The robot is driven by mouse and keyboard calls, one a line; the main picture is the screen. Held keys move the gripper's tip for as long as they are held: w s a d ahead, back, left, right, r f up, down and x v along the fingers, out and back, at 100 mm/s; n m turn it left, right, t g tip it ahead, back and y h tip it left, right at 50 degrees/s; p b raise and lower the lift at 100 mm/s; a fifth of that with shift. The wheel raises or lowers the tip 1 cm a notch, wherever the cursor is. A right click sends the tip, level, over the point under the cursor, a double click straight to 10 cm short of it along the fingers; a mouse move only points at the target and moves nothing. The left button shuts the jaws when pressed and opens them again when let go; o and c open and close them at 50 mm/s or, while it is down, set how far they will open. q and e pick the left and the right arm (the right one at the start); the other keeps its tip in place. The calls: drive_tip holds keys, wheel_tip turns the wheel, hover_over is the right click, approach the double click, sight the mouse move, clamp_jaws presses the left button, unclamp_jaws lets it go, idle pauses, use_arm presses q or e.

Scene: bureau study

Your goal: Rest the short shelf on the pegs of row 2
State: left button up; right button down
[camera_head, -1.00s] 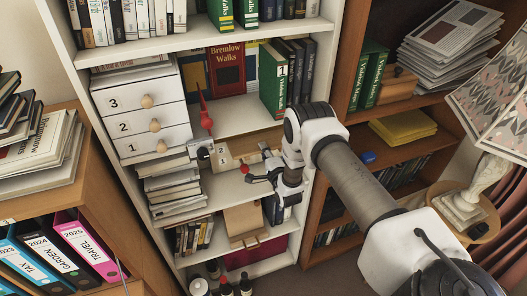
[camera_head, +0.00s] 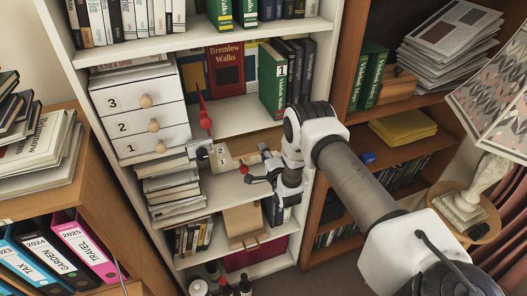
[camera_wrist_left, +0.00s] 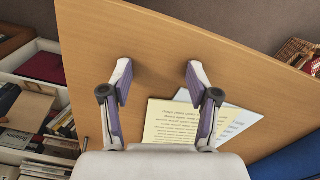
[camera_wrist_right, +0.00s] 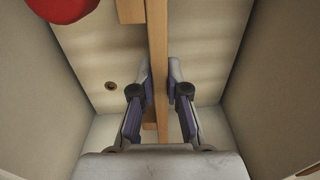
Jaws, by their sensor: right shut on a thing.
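The short shelf is a light wooden board (camera_head: 257,142) inside the white bookcase, held in my right gripper (camera_head: 264,165). In the right wrist view the board (camera_wrist_right: 158,55) stands edge-on between the fingers of my right gripper (camera_wrist_right: 160,88), which are shut on it. A round hole (camera_wrist_right: 110,86) shows in the pale panel beside the board. A label 2 (camera_head: 221,154) shows next to the board's left part. The pegs cannot be made out, and whether the board touches any is hidden. My left gripper (camera_wrist_left: 158,82) is open and empty above a wooden surface.
Stacked books (camera_head: 172,190) fill the left of the bay below. A small wooden box (camera_head: 243,220) sits lower. Yellow paper (camera_wrist_left: 170,122) lies below my left gripper.

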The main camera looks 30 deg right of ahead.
use_arm(q)
drive_tip(key=shift+f+b, duration=0.6)
drive_tip(key=shift+f, duration=0.05)
use_arm(e)
drive_tip(key=shift+f, duration=0.5)
use_arm(q)
drive_tip(key=shift+o, duration=0.4)
drive_tip(key=shift+f+b, duration=0.4)
drive_tip(key=shift+f, duration=0.05)
drive_tip(key=shift+s+f, duration=0.1)
drive_tip(key=shift+c, duration=0.2)
use_arm(e)
drive_tip(key=shift+f, duration=0.5)
use_arm(q)
drive_tip(key=shift+f+b, duration=0.6)
drive_tip(key=shift+b, duration=0.15)
drive_tip(key=shift+c, duration=0.2)
use_arm(e)
drive_tip(key=shift+f, duration=0.5)
drive_tip(key=c, duration=1.4)
unclamp_jaws()
use_arm(q)
drive_tip(key=shift+r, duration=0.1)
use_arm(e)
drive_tip(key=shift+s, duration=0.1)
